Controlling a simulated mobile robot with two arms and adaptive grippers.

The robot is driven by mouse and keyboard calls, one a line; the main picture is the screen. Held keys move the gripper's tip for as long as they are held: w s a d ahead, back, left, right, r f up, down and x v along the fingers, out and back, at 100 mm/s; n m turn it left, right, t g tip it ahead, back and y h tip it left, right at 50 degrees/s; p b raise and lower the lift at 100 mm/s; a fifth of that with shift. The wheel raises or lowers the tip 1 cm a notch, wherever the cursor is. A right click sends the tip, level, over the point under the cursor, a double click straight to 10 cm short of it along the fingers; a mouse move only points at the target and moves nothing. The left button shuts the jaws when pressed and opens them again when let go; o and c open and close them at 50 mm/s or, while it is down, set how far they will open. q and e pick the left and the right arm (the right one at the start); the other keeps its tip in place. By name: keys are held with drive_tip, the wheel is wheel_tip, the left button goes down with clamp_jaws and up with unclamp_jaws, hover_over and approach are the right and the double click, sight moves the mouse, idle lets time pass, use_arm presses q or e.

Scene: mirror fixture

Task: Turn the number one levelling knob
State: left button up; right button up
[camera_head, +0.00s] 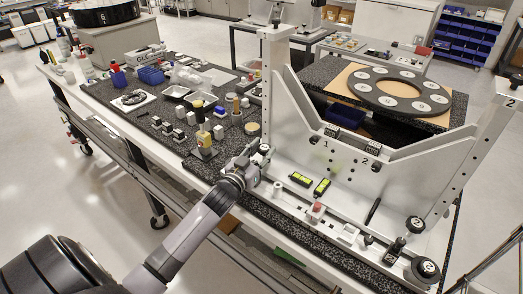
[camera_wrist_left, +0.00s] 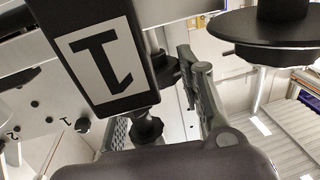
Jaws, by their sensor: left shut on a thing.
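The mirror fixture's pale frame (camera_head: 340,185) stands on the speckled table. My left gripper (camera_head: 255,160) reaches the foot of its left post, at a small dark knob (camera_head: 264,149) that I take for the number one levelling knob. The left wrist view shows a dark knob (camera_wrist_left: 148,130) between the two ridged fingers (camera_wrist_left: 160,110), below a black block with a big "1" label (camera_wrist_left: 100,50). The fingers are closed on the knob; the exact contact is partly hidden by the gripper body. My right gripper is not in view.
Knobs marked 2 (camera_head: 416,224) stand at the fixture's right end. Two small yellow-green levels (camera_head: 300,179) lie on its base. A yellow-topped tool (camera_head: 203,135) and several small blocks stand left of my gripper. A ring with round plates (camera_head: 400,90) lies behind.

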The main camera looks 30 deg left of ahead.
use_arm(q)
drive_tip(key=shift+d+r+n+y, duration=0.1)
drive_tip(key=shift+n+y, duration=0.5)
drive_tip(key=shift+y, duration=0.4)
drive_tip(key=o, duration=1.2)
drive_tip(key=s, duration=0.4)
drive_tip(key=s+d, duration=0.1)
drive_tip(key=s, duration=0.3)
drive_tip(key=s+d, duration=0.1)
drive_tip(key=s, duration=0.3)
drive_tip(key=shift+w, duration=0.1)
